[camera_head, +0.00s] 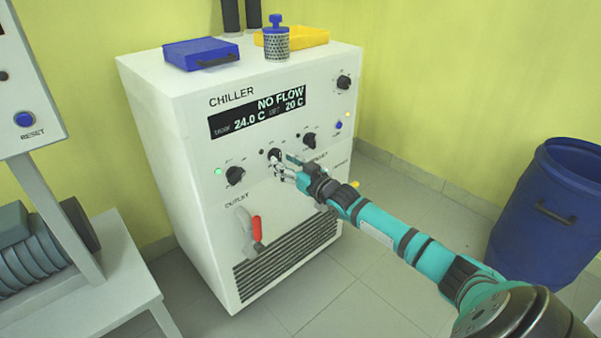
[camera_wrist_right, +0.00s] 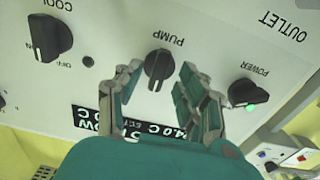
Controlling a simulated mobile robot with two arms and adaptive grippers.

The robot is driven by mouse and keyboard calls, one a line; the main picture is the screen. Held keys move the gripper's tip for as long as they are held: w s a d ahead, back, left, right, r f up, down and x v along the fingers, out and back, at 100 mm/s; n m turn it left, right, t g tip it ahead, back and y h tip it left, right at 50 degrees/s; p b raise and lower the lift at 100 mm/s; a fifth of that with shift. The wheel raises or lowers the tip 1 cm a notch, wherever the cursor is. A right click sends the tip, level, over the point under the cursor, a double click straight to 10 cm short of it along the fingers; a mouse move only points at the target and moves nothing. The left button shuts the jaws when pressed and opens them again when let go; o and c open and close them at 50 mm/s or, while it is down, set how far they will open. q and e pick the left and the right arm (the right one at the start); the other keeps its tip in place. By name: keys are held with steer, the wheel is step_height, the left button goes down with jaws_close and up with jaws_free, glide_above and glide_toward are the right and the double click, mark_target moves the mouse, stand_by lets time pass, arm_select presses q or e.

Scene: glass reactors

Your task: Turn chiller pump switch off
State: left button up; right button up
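The white chiller (camera_head: 190,130) stands against the wall, and its display (camera_head: 258,112) reads "NO FLOW", 24.0 C and 20 C. The black pump knob (camera_head: 274,155) is on its front panel, partly hidden by my gripper. In the right wrist view the pump knob (camera_wrist_right: 159,66) sits under the label "PUMP", its pointer close to upright in the picture. My right gripper (camera_head: 283,167) is at the panel; in the wrist view its fingers (camera_wrist_right: 155,85) are open, one on each side of the knob, with gaps visible. My left gripper is not in view.
The power knob (camera_wrist_right: 246,94) and cool knob (camera_wrist_right: 48,38) flank the pump knob. A red-handled outlet valve (camera_head: 256,228) is below. A blue case (camera_head: 188,54) and yellow tray (camera_head: 312,38) lie on top. A blue barrel (camera_head: 545,215) stands right.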

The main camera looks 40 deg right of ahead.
steer(key=s, duration=1)
steer(key=shift+s+d, duration=0.3)
steer(key=shift+d, duration=0.15)
